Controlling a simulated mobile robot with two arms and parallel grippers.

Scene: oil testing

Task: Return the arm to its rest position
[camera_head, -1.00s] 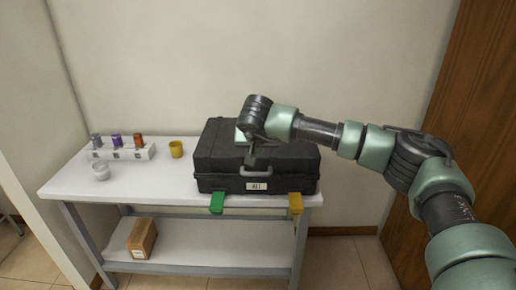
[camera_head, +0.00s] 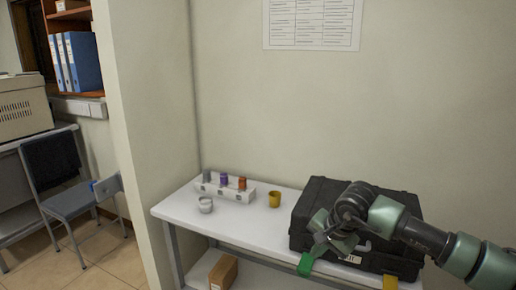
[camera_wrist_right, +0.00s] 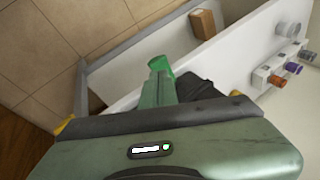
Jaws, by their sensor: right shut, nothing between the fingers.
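My right arm (camera_head: 425,236) comes in from the right in the head view. Its right gripper (camera_head: 322,238) is shut and empty, in front of the black case (camera_head: 312,203) and overlapping it in the picture. The right wrist view shows the gripper's green body with a narrow finger part pointing up the picture, and a dark part of the case beside it (camera_wrist_right: 203,91). I cannot tell the exact gap between gripper and case. My left gripper is not in view.
The white table (camera_head: 245,232) bears a rack (camera_head: 226,192) with several coloured vials, a white jar (camera_head: 206,205) and a yellow cup (camera_head: 274,199). A box (camera_head: 223,272) lies on the lower shelf. A chair (camera_head: 75,200) stands left.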

